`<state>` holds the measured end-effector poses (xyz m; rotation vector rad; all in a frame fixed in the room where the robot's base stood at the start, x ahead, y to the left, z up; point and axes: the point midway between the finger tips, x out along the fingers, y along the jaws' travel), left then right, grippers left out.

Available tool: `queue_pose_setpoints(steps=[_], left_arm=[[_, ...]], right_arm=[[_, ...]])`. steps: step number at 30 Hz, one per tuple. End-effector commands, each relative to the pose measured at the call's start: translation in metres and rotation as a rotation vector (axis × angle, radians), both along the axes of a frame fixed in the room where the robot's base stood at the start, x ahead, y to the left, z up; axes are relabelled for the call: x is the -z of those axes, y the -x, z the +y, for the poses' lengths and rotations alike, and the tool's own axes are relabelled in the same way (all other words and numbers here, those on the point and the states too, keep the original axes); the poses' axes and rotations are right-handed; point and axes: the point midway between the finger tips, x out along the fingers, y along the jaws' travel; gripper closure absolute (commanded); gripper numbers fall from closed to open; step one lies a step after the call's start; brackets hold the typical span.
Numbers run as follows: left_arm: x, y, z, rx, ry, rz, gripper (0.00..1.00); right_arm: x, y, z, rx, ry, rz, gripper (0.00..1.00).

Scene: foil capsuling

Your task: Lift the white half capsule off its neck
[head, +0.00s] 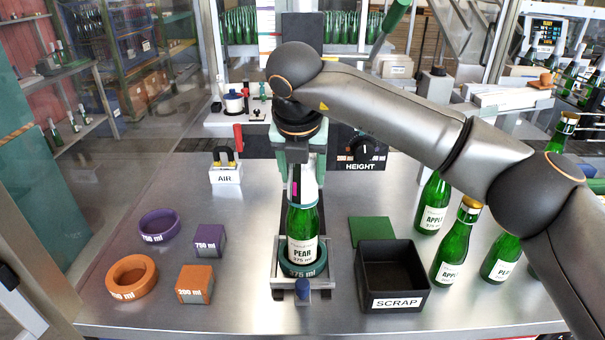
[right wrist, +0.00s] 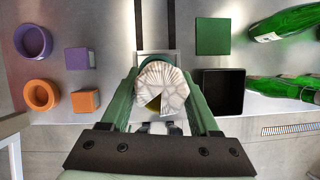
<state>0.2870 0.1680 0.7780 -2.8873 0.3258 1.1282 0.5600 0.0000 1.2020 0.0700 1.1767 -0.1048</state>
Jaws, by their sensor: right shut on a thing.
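The green PEAR bottle (head: 303,222) stands upright in a dark green 375 ml ring (head: 303,268) in the holder at the bench's middle. My right gripper (head: 305,185) is above it, pointing down at the neck, its green fingers shut on the white half capsule (head: 309,180). In the right wrist view the white half capsule (right wrist: 162,86) shows from above, pleated and round, with a dark wedge-shaped gap at its lower edge. It lies between the fingertips of the right gripper (right wrist: 163,98). The fingers hide much of the neck, so I cannot tell how far the capsule sits on it. My left gripper is out of view.
A black SCRAP bin (head: 392,275) stands right of the bottle, with a green block (head: 371,231) behind it. Several APPLE bottles (head: 455,240) stand farther right. Purple (head: 159,225) and orange (head: 132,277) rings with matching blocks lie at left. The HEIGHT dial (head: 362,148) is behind.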

Motion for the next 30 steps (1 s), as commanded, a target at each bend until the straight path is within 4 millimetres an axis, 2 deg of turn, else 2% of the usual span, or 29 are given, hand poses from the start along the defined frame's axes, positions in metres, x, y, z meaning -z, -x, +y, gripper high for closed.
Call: queue_pose_setpoints(steps=[9, 14, 20, 30], left_arm=[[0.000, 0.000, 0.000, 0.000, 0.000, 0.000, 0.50], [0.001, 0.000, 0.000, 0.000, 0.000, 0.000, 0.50], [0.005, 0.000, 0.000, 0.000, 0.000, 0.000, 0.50], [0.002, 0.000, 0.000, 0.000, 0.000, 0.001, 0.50]], right_arm=[[-0.001, 0.000, 0.000, 0.000, 0.000, 0.000, 0.56], [-0.007, 0.000, 0.000, 0.001, 0.000, -0.001, 0.56], [-0.033, 0.000, 0.000, 0.001, -0.001, -0.004, 0.56], [-0.105, 0.000, 0.001, 0.003, -0.001, -0.003, 0.56]])
